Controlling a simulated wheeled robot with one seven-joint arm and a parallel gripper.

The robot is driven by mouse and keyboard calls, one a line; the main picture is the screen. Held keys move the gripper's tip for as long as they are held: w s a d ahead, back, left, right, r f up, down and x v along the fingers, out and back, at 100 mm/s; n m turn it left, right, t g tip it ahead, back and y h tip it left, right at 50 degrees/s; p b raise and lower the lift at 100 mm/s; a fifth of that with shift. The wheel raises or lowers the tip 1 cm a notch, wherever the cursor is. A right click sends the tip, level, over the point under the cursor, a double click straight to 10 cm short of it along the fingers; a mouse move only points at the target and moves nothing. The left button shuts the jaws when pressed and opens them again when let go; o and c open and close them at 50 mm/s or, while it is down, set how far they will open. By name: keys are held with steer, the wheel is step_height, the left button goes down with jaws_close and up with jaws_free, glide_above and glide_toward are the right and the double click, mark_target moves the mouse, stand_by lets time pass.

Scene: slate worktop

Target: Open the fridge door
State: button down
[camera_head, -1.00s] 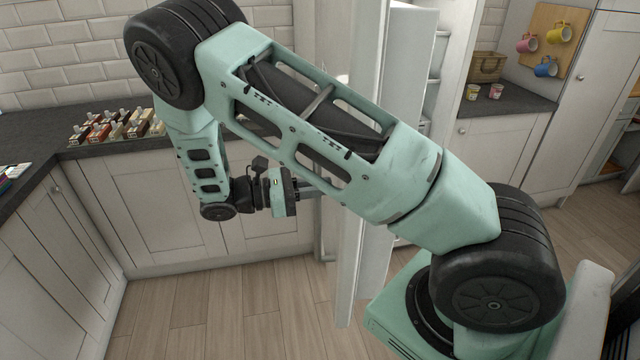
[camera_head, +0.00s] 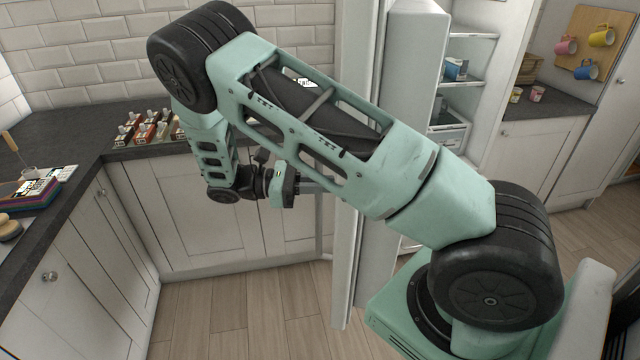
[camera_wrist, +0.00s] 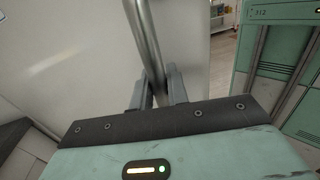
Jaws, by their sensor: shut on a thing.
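The fridge door (camera_head: 352,270) stands open, seen nearly edge-on in the head view, with its shelved inner side facing right. Its pale outer face (camera_wrist: 80,65) fills the left of the wrist view. My gripper (camera_wrist: 158,82) is shut on the door's metal bar handle (camera_wrist: 145,35), one finger on each side of it. In the head view my gripper (camera_head: 308,188) is at the left of the door, and my arm hides part of the door and handle. The fridge interior (camera_head: 462,85) shows at the right, with shelves, a blue carton and a clear drawer.
A dark worktop (camera_head: 75,135) over white cabinets (camera_head: 195,215) runs along the left and back, with several small items on it. Another counter with cups (camera_head: 537,94) and a mug board (camera_head: 597,40) is at the right. Wooden floor (camera_head: 235,310) is clear in front of the cabinets.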

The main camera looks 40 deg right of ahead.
steer(key=shift+w+a, duration=0.15)
steer(key=shift+a, duration=0.1)
steer(key=c, duration=1.4)
jaws_free()
steer(key=shift+c, duration=0.2)
